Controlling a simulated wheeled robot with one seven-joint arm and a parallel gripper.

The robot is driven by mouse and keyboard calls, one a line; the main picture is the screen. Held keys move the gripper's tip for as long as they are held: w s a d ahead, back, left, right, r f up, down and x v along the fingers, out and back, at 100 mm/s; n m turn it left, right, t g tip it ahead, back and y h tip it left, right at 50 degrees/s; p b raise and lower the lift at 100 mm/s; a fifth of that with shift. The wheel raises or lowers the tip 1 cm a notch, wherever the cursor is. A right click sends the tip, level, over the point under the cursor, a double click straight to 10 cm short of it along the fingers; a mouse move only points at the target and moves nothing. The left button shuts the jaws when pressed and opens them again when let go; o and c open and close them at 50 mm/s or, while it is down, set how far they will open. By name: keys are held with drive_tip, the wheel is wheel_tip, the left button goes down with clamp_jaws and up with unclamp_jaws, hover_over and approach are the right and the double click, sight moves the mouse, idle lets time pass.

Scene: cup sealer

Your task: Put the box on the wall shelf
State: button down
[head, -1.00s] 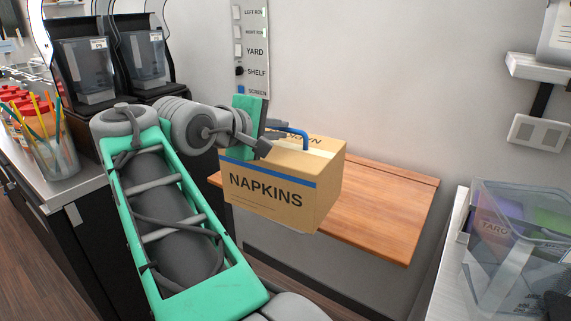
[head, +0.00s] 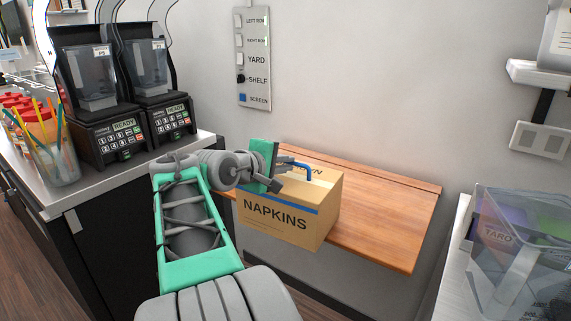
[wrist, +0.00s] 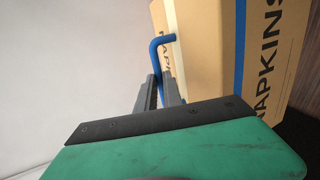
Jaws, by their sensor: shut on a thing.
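The box (head: 285,215) is brown cardboard marked NAPKINS, with a blue stripe and a blue handle (head: 296,163) on top. My gripper (head: 277,180) is at the box's top and is shut on the blue handle. In the wrist view the fingers (wrist: 160,90) close around the handle, with the box (wrist: 265,60) beside them. The wall shelf (head: 385,220) is a wooden board fixed to the wall. The box is upright and overlaps the shelf's left part in the head view. I cannot tell whether its bottom touches the board.
Two dispensers (head: 165,90) and a cup of colored straws (head: 50,150) stand on the left counter. A clear bin (head: 515,240) is on the right counter. A switch panel (head: 254,60) is on the wall. The shelf's right part is bare.

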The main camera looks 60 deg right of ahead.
drive_tip(key=shift+r, duration=0.1)
drive_tip(key=c, duration=1.5)
unclamp_jaws()
